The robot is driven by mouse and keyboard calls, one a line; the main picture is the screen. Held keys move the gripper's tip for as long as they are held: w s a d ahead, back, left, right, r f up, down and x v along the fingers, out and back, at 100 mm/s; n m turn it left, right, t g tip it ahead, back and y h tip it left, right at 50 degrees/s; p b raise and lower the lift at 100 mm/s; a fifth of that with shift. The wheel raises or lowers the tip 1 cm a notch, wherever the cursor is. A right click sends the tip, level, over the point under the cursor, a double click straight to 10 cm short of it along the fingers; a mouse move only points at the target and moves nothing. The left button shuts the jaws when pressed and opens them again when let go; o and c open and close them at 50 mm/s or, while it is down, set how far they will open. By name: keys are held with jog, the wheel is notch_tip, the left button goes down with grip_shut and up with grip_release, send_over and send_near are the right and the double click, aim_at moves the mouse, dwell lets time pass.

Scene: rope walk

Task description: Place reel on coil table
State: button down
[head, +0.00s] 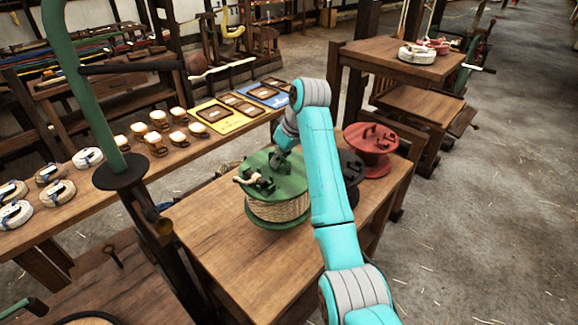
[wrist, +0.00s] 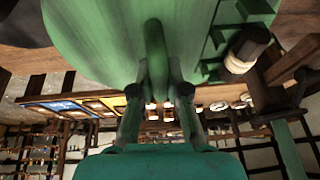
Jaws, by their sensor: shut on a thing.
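A green-flanged reel (head: 280,209) wound with pale rope is upright over the near wooden table (head: 215,238); I cannot tell if its lower flange touches the top. My gripper (head: 283,153) reaches down to it from above, partly hidden by my arm. In the wrist view my gripper (wrist: 158,78) is shut on a green upright handle of the reel (wrist: 95,40). Coils lie on two other tables: several whitish ones on the long left table (head: 75,170), and a white one with red ones on the right-back table (head: 375,58). Which is the coil table is not marked.
A red reel (head: 368,158) and a dark reel (head: 350,170) stand on the near table, right of the green reel. A green post (head: 85,90) rises at the left. The floor (head: 480,200) is clear at right.

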aim_at(293, 175)
jog(key=shift+f, duration=4.4)
jog(key=c, duration=1.2)
grip_release()
jog(key=shift+s+f, duration=0.15)
jog(key=shift+o, duration=0.2)
jog(key=v, duration=1.2)
